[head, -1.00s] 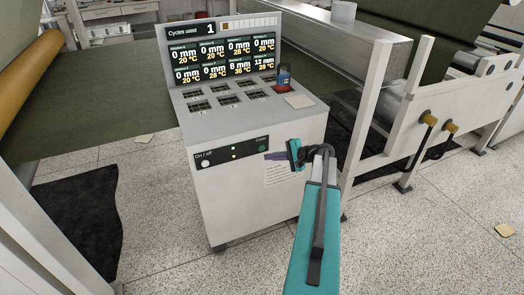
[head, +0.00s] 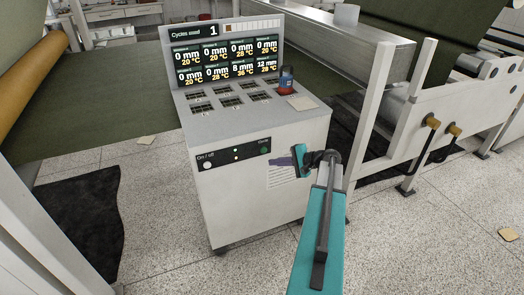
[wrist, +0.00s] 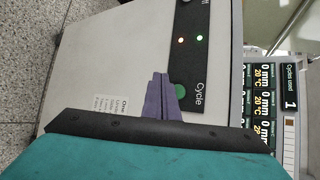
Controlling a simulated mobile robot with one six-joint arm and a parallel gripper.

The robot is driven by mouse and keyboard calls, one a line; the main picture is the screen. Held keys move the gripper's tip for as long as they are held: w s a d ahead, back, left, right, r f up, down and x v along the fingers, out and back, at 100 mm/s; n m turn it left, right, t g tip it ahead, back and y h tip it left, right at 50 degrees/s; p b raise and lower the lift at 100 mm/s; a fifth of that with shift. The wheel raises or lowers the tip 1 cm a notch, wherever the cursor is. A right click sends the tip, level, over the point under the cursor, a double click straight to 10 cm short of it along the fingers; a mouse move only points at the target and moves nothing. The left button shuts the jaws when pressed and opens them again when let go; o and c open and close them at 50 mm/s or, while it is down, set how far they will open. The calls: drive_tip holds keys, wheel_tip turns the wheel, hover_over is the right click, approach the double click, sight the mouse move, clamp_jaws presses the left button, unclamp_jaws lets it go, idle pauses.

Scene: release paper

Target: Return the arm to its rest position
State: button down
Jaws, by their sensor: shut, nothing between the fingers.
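My arm reaches up from the bottom of the head view, with its teal link in front of the white control cabinet (head: 225,205). My gripper (head: 272,161) has purple fingers, which point left at the cabinet's front, just below the black button strip (head: 222,156). In the wrist view the purple fingers (wrist: 160,77) are together and empty. They overlap part of the green Cycle button (wrist: 180,91) in that view; I cannot tell whether they touch it.
The cabinet's top carries a display (head: 228,50) and a red-and-blue container (head: 286,80). A white frame post (head: 375,120) stands close to the right of my arm. Dark fabric (head: 80,225) lies on the floor at left. Speckled floor is open in front.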

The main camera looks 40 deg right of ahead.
idle(0.3)
drive_tip(key=w+a+f+n+g+y, duration=0.15)
drive_tip(key=a+f, duration=0.25)
drive_tip(key=a, duration=0.6)
drive_tip(key=w+a+f+n+g+y, duration=0.1)
drive_tip(key=w+a+f+g+y, duration=0.3)
drive_tip(key=a, duration=0.7)
drive_tip(key=w+a+f+n+t+h, duration=0.15)
drive_tip(key=a+f, duration=0.35)
drive_tip(key=a, duration=0.5)
drive_tip(key=s+a+f+n+g+y, duration=0.1)
drive_tip(key=s+a+f+g, duration=0.15)
drive_tip(key=a, duration=0.35)
drive_tip(key=s+a+f+n+g, duration=0.1)
drive_tip(key=s+a+f+g, duration=0.1)
drive_tip(key=s+a+f, duration=0.3)
drive_tip(key=s+a+f+n+g+h, duration=0.25)
drive_tip(key=s+a+f, duration=0.25)
drive_tip(key=s+a, duration=0.25)
drive_tip(key=s+a+f+n+g+h, duration=0.1)
drive_tip(key=s+a+f+n+g, duration=0.25)
drive_tip(key=s+a+f, duration=0.35)
drive_tip(key=s+d+f+n+g+h, duration=0.1)
drive_tip(key=s+d+n+g+h, duration=0.2)
drive_tip(key=s, duration=0.9)
drive_tip(key=s+d+n+h, duration=0.2)
drive_tip(key=d+h, duration=0.1)
drive_tip(key=d, duration=0.2)
drive_tip(key=shift+s+d, duration=0.25)
drive_tip(key=shift+d, duration=0.15)
